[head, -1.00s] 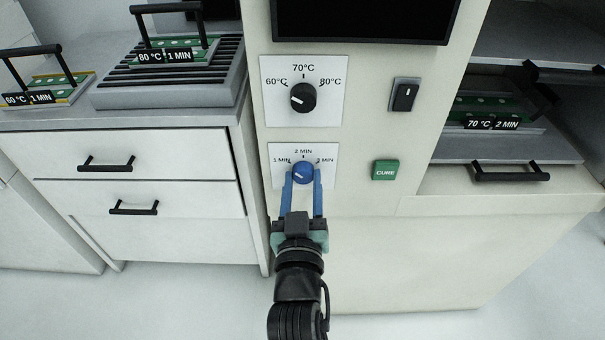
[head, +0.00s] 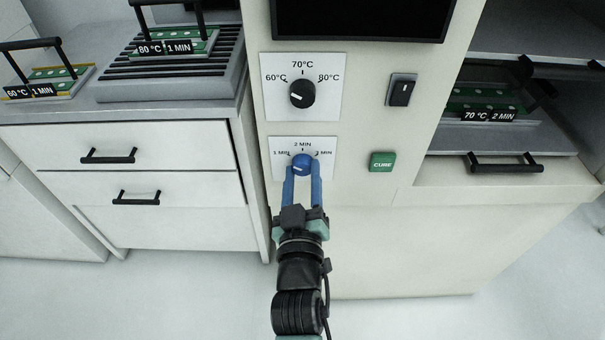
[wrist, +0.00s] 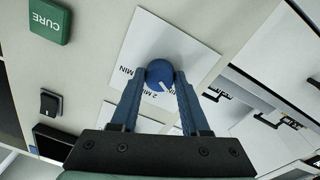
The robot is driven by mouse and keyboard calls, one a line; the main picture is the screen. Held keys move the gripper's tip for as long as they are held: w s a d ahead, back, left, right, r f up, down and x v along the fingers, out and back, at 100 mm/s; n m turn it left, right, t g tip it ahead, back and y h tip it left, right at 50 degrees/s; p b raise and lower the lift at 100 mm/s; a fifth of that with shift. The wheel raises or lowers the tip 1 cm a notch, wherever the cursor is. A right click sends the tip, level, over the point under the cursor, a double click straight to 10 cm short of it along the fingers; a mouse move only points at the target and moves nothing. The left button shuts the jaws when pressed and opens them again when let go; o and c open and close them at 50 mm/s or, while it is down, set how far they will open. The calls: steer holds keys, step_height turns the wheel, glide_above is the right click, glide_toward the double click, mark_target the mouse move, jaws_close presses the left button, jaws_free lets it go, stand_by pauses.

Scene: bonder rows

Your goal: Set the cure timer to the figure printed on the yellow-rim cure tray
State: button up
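The blue cure timer knob (head: 302,163) sits on a white dial plate marked 1, 2 and 3 MIN; it also shows in the wrist view (wrist: 160,73). Its white mark lies on the side of the 1 and 2 MIN labels in the wrist view; the exact setting is hard to tell. My gripper (head: 303,170) has its blue fingers on both sides of the knob, the tips appearing to touch it. The yellow-rim cure tray (head: 67,88) stands on the counter at far left, with a black handle and a label reading 60 °C 1 MIN.
Another tray (head: 165,46), labelled 80 °C 1 MIN, rests on a ridged grey block. A 70 °C 2 MIN tray (head: 487,115) is in the bay at right. The black temperature knob (head: 301,95) is above the timer; the green CURE button (head: 382,162) and black switch (head: 402,90) are to its right.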

steer(key=o, duration=0.5)
steer(key=shift+c, duration=0.2)
steer(key=shift+s, duration=0.1)
steer(key=s, duration=1.2)
steer(key=shift+s+a+f+b, duration=0.15)
steer(key=shift+s+f+b, duration=0.15)
steer(key=shift+s, duration=0.1)
